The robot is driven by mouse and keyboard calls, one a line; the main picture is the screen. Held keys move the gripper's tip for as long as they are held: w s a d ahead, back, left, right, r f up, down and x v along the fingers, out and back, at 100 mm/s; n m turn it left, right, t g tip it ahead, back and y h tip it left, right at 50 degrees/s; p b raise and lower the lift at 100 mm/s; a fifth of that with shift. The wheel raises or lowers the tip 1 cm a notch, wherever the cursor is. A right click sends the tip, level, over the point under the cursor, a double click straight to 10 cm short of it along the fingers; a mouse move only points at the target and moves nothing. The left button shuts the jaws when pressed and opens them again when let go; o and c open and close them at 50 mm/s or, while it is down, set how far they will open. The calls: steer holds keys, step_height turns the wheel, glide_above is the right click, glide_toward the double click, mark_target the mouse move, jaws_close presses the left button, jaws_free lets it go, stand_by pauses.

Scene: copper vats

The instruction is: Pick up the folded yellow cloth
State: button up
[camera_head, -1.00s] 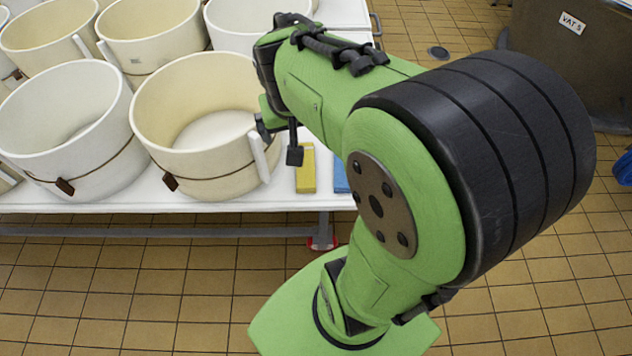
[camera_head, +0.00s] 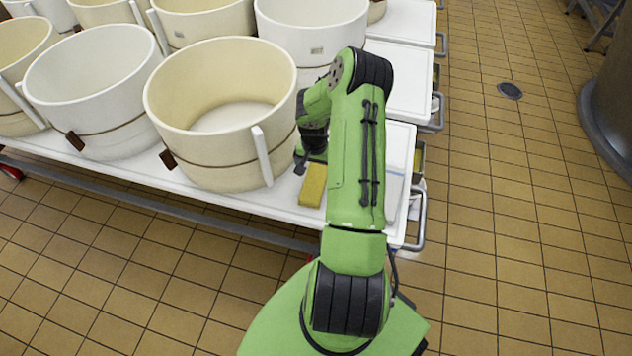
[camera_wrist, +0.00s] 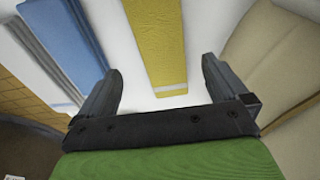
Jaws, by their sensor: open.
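The folded yellow cloth (camera_head: 313,186) lies on the white table beside the cream vat, near the table's front edge. In the wrist view the cloth (camera_wrist: 155,38) is a long yellow strip with a pale band near its closer end. My gripper (camera_head: 305,162) is just above and behind the cloth in the head view, pointing down. In the wrist view my gripper (camera_wrist: 161,72) is open and empty, with its fingers spread to either side of the strip's line. I cannot tell the height left between fingertips and cloth.
A cream vat (camera_head: 222,150) with an upright white handle stands close left of the cloth. A blue cloth (camera_wrist: 72,42) and a greyish one (camera_wrist: 38,55) lie on the other side. More vats crowd the table's left. Open tiled floor lies right.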

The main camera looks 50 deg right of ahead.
mark_target(316, 176)
steer(key=f+b, duration=0.1)
steer(key=f, duration=0.4)
steer(key=f+b, duration=0.1)
steer(key=f, duration=0.1)
steer(key=shift+w+d+f+b, duration=0.15)
steer(key=shift+w+d+b, duration=0.15)
steer(key=shift+w+d, duration=0.1)
steer(key=c, duration=1.1)
